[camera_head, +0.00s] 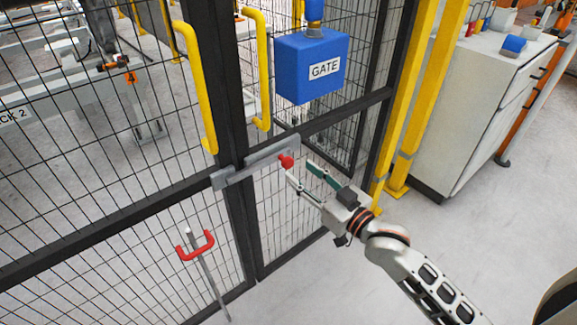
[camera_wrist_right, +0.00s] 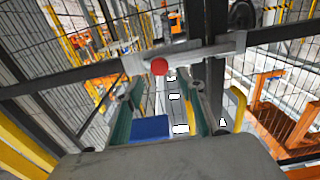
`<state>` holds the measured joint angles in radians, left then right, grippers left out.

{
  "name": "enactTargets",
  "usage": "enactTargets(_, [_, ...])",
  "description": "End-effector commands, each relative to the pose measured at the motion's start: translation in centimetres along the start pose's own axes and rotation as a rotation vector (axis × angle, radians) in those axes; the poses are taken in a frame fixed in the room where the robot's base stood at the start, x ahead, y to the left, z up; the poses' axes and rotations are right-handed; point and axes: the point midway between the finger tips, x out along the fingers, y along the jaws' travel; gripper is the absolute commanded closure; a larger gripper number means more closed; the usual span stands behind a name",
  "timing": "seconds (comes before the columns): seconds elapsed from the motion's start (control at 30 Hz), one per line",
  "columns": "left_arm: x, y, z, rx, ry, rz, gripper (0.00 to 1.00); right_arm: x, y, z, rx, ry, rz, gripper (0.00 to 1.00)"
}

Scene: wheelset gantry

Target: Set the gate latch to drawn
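The gate latch is a grey sliding bar (camera_head: 258,163) on the dark mesh gate, with a red knob (camera_head: 286,162) at its right end. Its left end reaches a grey bracket (camera_head: 222,178) at the dark upright. In the right wrist view the bar (camera_wrist_right: 205,53) runs across the upper part, with the red knob (camera_wrist_right: 159,66) ahead, between the finger lines. My right gripper (camera_head: 301,169) is open and empty, its fingertips close to the knob; I cannot tell whether they touch it. It also shows in the wrist view (camera_wrist_right: 158,100). My left gripper is not in view.
A blue GATE box (camera_head: 311,67) hangs above the latch. Yellow handles (camera_head: 197,90) stand on the gate leaves. A red-handled drop rod (camera_head: 195,246) is low on the left leaf. A yellow post (camera_head: 416,110) and a grey cabinet (camera_head: 478,110) stand right; the floor before them is clear.

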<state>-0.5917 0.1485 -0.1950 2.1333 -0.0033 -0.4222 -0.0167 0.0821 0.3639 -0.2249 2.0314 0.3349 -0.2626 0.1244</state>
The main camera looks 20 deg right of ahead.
Motion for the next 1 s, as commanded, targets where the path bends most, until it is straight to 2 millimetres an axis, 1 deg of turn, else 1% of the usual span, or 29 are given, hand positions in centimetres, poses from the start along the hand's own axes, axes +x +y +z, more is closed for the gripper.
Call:
enactTargets(0.03, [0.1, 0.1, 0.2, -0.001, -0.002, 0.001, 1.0, 0.9, 0.0, 0.2, 0.002, 0.0, 0.001, 0.61])
enactTargets(0.1, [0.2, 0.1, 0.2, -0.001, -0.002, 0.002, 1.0, 1.9, 0.0, 0.2, 0.001, -0.001, 0.0, 0.61])
enactTargets(0.3, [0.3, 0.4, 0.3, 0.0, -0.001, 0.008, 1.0, 4.1, 0.0, 0.3, 0.001, -0.002, 0.001, 0.61])
enactTargets(0.47, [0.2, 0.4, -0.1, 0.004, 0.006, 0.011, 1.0, 4.8, 0.0, 0.2, 0.0, -0.002, 0.0, 0.61])
enactTargets(0.7, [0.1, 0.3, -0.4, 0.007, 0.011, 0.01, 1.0, 4.9, 0.0, 0.2, 0.0, -0.003, 0.0, 0.61])
enactTargets(0.73, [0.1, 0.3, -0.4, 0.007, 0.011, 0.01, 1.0, 4.9, 0.0, 0.2, 0.0, -0.003, 0.0, 0.64])
enactTargets(0.77, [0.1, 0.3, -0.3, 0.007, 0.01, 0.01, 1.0, 4.9, 0.0, 0.2, 0.0, -0.003, 0.0, 0.72])
enactTargets(0.8, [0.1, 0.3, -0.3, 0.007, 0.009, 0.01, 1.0, 4.9, 0.0, 0.2, 0.0, -0.003, 0.0, 0.82])
enactTargets(0.87, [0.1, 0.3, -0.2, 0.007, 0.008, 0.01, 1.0, 4.9, 0.0, 0.2, 0.0, -0.003, 0.0, 0.98])
enactTargets(0.9, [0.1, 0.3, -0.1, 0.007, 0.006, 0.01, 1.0, 4.9, 0.0, 0.2, 0.0, -0.003, 0.0, 1.0])
enactTargets(1.0, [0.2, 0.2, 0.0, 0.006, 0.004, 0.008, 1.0, 4.9, 0.0, 0.2, 0.0, -0.003, 0.0, 1.0])
